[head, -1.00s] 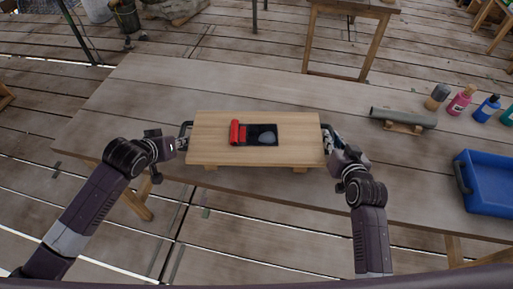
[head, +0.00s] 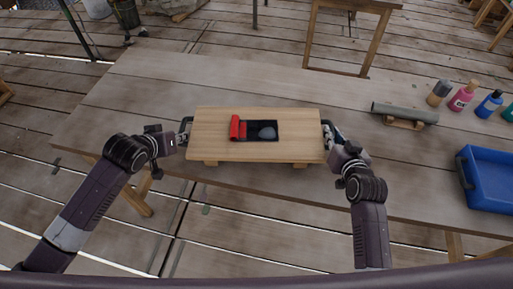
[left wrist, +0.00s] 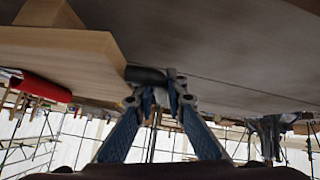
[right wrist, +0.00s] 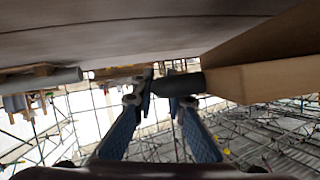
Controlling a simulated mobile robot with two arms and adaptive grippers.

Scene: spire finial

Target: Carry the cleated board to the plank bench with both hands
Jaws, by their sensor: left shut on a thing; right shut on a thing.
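The cleated board (head: 215,145) is pale wood, with cleats showing under its front edge. In the head view it looks about level over the front part of the long plank-topped bench (head: 110,110); I cannot tell whether the cleats touch it. My left gripper (head: 184,137) is shut on the dark handle at the board's left end, also seen in the left wrist view (left wrist: 158,80). My right gripper (head: 329,140) is shut on the right-end handle, also seen in the right wrist view (right wrist: 165,85). A red roll (head: 237,129) and a grey rounded thing (head: 267,133) sit at a dark rectangle on the board.
On the bench's right side are a grey cylinder on a wooden cradle (head: 404,113), several bottles (head: 461,97) and a blue tray (head: 490,180). The bench top left of the board is clear.

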